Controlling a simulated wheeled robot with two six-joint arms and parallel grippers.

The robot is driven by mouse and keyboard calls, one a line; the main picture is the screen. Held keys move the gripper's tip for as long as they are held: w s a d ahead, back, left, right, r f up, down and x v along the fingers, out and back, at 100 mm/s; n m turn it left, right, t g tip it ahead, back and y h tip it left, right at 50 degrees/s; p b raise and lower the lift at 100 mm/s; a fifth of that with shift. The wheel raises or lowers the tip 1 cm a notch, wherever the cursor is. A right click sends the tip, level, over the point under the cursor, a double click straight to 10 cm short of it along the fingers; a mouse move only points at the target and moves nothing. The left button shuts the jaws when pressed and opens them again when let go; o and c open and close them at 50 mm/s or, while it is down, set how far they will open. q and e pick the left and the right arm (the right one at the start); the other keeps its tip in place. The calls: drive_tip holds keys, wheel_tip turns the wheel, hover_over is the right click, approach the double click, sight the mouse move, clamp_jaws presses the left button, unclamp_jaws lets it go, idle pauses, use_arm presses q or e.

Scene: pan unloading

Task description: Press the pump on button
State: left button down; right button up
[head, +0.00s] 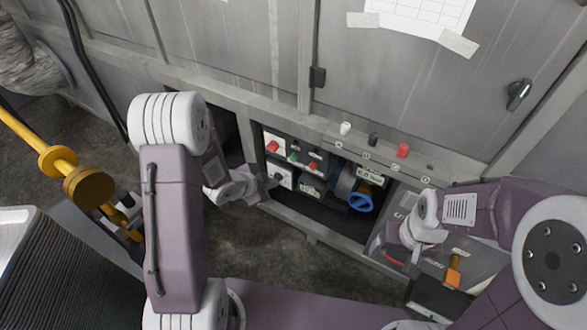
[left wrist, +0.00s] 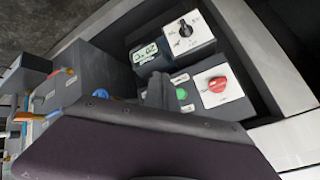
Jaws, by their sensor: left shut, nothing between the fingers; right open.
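The control panel in the open cabinet bay has a green button (head: 294,157), which I take to be the pump on button; its label is too small to read. It also shows in the left wrist view (left wrist: 181,94). My left gripper (head: 274,183) is shut and empty in front of the panel's lower left part. In the left wrist view its dark fingertips (left wrist: 158,88) appear just left of the green button; I cannot tell whether they touch it. My right gripper (head: 404,256) is open at the right side of the bay, its fingers hard to make out.
A blue valve wheel (head: 361,202) sits right of the panel. White (head: 345,128), black (head: 373,138) and red (head: 403,150) knobs stand on the ledge above.

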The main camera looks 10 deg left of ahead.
sight(294, 158)
use_arm(q)
drive_tip(key=shift+a+f, duration=0.1)
drive_tip(key=shift+f, duration=0.1)
drive_tip(key=w+d+p, duration=0.2)
drive_tip(key=w+d, duration=0.1)
drive_tip(key=w, duration=0.5)
drive_tip(key=shift+w+p, duration=0.15)
drive_tip(key=shift+p, duration=0.15)
idle(2.0)
drive_tip(key=shift+w+d+p, duration=0.15)
drive_tip(key=shift+w+p, duration=0.15)
drive_tip(key=shift+w, duration=0.1)
